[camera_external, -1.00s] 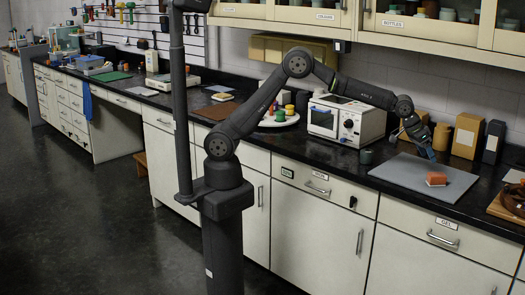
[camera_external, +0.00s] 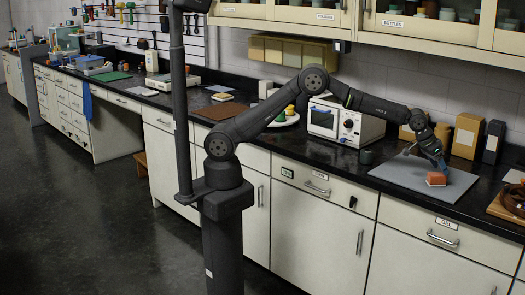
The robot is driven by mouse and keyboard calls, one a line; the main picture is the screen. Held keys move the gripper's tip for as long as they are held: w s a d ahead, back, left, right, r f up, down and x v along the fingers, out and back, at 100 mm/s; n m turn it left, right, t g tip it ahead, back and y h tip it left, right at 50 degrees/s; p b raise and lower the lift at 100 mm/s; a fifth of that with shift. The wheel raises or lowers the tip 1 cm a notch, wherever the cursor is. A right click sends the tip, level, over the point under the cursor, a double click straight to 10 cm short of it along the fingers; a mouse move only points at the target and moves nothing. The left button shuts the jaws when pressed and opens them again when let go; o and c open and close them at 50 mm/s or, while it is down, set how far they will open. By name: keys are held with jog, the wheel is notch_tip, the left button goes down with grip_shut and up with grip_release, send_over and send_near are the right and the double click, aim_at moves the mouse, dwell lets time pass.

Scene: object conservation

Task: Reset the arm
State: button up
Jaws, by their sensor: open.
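My gripper (camera_external: 441,167) is at the right, low over the grey mat (camera_external: 400,173) on the black counter. It points down and is open. An orange-brown block (camera_external: 436,178) lies on the mat just below and in front of the fingertips. I cannot tell whether the fingers touch it. My arm reaches from its column at the centre across the counter to the mat.
A white oven-like appliance (camera_external: 345,122) stands left of the mat, with a small dark cup (camera_external: 367,156) before it. Tan and black boxes (camera_external: 466,136) stand behind the mat. A wooden tray (camera_external: 505,208) is at the right edge. Upper cabinets (camera_external: 430,28) hang above.

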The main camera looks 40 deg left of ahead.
jog(key=s+d+r, duration=0.1)
jog(key=s+r, duration=0.6)
jog(key=s, duration=0.5)
jog(key=w+a+r+n, duration=0.1)
jog(key=w+a+r, duration=0.1)
jog(key=w+a, duration=0.7)
jog(key=w+a+r+n, duration=0.1)
jog(key=w+a+r, duration=0.1)
jog(key=w+a, duration=0.65)
jog(key=w+a+r+n, duration=0.1)
jog(key=a, duration=0.8)
jog(key=w+a+n+t+y, duration=0.1)
jog(key=w+a, duration=0.1)
jog(key=a, duration=0.8)
jog(key=w+a+r+n+y, duration=0.1)
jog(key=w+a, duration=0.1)
jog(key=a, duration=0.8)
jog(key=shift+r+t, duration=0.3)
jog(key=shift+d, duration=0.15)
jog(key=s+d+f+m, duration=0.1)
jog(key=s+d, duration=0.1)
jog(key=d, duration=0.8)
jog(key=s+d+f+m+h, duration=0.1)
jog(key=s+d, duration=0.2)
jog(key=d, duration=0.7)
jog(key=shift+a, duration=0.1)
